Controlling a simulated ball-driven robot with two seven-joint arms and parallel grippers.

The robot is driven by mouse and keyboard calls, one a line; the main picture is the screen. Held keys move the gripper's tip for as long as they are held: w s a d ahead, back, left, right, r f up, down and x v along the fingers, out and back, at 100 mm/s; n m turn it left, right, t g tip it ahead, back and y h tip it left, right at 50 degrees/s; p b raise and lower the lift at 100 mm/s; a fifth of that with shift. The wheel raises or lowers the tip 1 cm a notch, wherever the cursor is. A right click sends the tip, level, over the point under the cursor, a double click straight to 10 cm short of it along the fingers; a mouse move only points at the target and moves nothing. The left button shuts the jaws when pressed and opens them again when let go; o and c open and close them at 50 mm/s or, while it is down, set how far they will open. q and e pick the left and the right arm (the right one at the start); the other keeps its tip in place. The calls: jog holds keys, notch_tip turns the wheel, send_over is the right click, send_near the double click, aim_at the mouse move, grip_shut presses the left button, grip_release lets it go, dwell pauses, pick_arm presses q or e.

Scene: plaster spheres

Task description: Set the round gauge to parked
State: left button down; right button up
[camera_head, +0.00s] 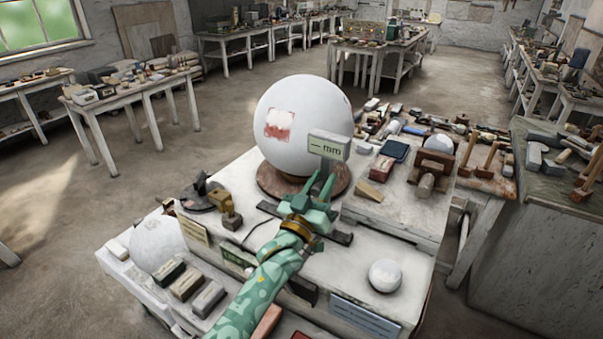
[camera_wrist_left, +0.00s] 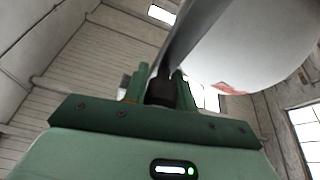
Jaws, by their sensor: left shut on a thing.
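The round gauge (camera_head: 328,146) is a grey box with a pale green display reading "— mm", in front of the large white plaster sphere (camera_head: 300,110). My green left gripper (camera_head: 318,188) is just below the gauge, in front of the sphere's base. In the left wrist view my left gripper (camera_wrist_left: 160,88) is shut on a dark stem below a grey plate. I take this to be the gauge's handle. The sphere's underside (camera_wrist_left: 250,45) is close by at the upper right. Whether the gauge touches the sphere I cannot tell. My right gripper is not in view.
The sphere rests on a round brown turntable (camera_head: 272,187). A dark flat bar (camera_head: 340,237) lies in front. A small white ball (camera_head: 385,275) is at the bench's front right. Blocks and tools crowd the right side, including a dark blue box (camera_head: 395,151).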

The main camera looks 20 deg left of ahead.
pick_arm(q)
jog(key=d, duration=0.3)
jog(key=shift+s+d+f, duration=0.1)
jog(key=shift+s, duration=0.1)
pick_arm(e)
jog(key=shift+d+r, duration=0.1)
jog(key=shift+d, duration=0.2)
pick_arm(q)
jog(key=c, duration=1.4)
grip_release()
jog(key=shift+o, duration=1.3)
jog(key=shift+d, duration=0.2)
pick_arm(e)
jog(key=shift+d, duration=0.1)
pick_arm(q)
jog(key=shift+s, duration=0.1)
jog(key=b+v, duration=0.2)
jog(key=v, duration=1.4)
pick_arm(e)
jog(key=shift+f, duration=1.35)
